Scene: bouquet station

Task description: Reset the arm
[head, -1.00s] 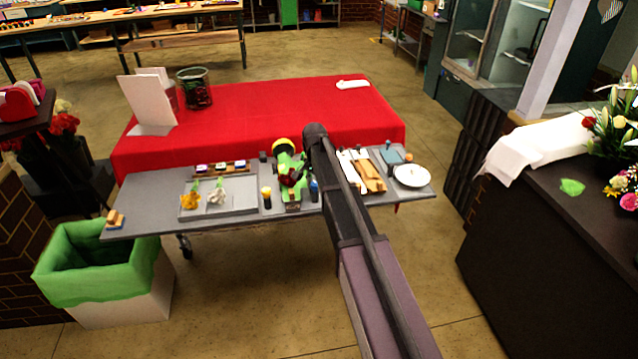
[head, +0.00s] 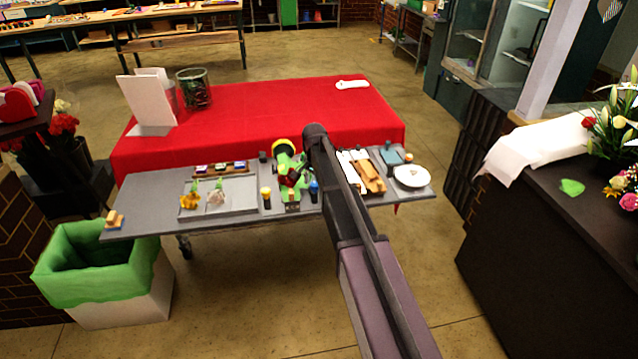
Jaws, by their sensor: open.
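My arm (head: 345,205) reaches from the lower right up to the grey work table (head: 150,212). My gripper (head: 291,180) shows only as a small dark shape left of the arm's far end, over a bright green item (head: 283,163) on the table. It looks open, but its fingers are too small to make out, and I see nothing clearly held in it. The arm hides part of the table behind it.
A tray (head: 240,207) with flowers lies left of the gripper, and a white plate (head: 411,176) lies at the right. A red-covered table (head: 255,110) stands behind. A green-lined bin (head: 95,285) stands front left, a dark counter (head: 550,230) at right.

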